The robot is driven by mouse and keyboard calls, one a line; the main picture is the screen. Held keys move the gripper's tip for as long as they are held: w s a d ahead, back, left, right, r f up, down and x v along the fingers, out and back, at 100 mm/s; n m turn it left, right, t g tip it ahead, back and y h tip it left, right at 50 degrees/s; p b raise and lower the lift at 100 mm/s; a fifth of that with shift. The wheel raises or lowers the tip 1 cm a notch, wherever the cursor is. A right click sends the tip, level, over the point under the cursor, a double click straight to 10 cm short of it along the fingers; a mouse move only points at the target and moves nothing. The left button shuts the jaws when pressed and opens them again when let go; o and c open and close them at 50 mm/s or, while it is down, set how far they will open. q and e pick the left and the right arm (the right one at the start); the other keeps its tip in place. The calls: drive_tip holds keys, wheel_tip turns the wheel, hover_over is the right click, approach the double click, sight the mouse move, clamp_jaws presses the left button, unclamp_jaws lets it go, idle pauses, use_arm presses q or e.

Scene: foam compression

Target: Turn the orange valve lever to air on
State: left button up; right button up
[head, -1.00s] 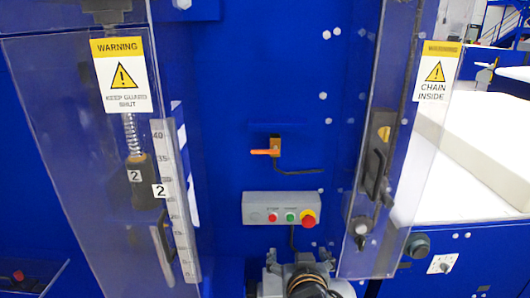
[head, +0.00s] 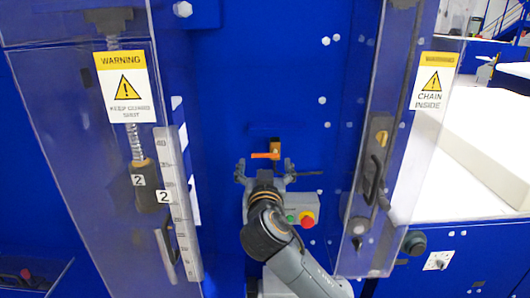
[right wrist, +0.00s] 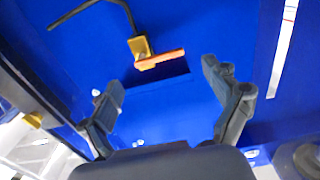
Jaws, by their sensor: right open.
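The orange valve lever (head: 264,155) sits on a small yellow-brown valve body (head: 276,145) on the blue panel and points left, about level. In the right wrist view the lever (right wrist: 161,59) shows beyond the fingertips, between the two fingers' lines, touching neither. My right gripper (head: 265,168) is open and empty, just below and in front of the lever, with a finger to either side. It also shows in the right wrist view (right wrist: 163,80). My left gripper is not in view.
A button box (head: 302,207) is partly hidden behind my right arm. Clear guards stand at left (head: 85,160) and right (head: 385,130), with warning labels. The panel above the lever is mostly clear.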

sight(265, 155)
drive_tip(key=shift+w+p, duration=0.35)
drive_tip(key=shift+w, duration=1.35)
drive_tip(key=c, duration=1.2)
